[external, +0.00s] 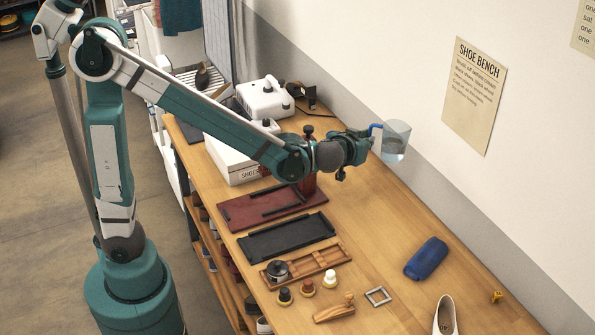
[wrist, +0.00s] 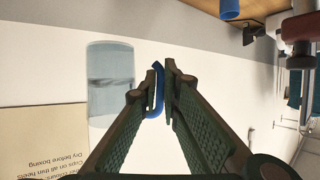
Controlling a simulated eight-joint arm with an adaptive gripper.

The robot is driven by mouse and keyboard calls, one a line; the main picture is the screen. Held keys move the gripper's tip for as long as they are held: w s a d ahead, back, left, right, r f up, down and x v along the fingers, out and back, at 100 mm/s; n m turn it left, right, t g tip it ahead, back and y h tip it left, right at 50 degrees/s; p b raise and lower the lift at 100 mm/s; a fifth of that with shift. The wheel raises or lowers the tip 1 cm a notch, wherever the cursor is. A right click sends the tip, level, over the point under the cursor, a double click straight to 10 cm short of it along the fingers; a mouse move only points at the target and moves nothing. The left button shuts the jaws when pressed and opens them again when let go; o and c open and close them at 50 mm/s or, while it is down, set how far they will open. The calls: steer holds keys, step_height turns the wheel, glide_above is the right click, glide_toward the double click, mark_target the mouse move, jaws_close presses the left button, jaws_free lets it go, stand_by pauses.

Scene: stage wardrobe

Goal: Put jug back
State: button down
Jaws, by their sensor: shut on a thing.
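The jug (external: 396,142) is clear with some liquid low inside and a blue handle. My gripper (external: 373,138) is shut on the blue handle and holds the jug upright in the air over the far side of the bench, near the wall. In the wrist view the jug (wrist: 110,82) shows to the left of my gripper (wrist: 160,88), with the blue handle between the fingertips. The wrist view is turned upside down.
The wooden bench (external: 385,220) bears a dark red tray (external: 235,212), a black tray (external: 290,238), a wooden rack (external: 325,262), a blue roll (external: 426,258), a white shoe (external: 445,318) and a white machine (external: 265,98). A sign (external: 474,95) hangs on the wall. Bare wood lies below the jug.

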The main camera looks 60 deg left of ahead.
step_height(320, 180, down, 14)
stand_by(0.6)
steer(key=shift+f, duration=0.1)
step_height(320, 180, down, 6)
steer(key=b, duration=0.1)
steer(key=shift+b, duration=0.3)
stand_by(0.3)
steer(key=shift+f, duration=0.1)
steer(key=shift+f+b, duration=0.5)
steer(key=shift+f, duration=1.3)
steer(key=shift+f, duration=0.2)
steer(key=c, duration=2.6)
jaws_free()
steer(key=shift+o, duration=0.2)
steer(key=shift+r, duration=0.15)
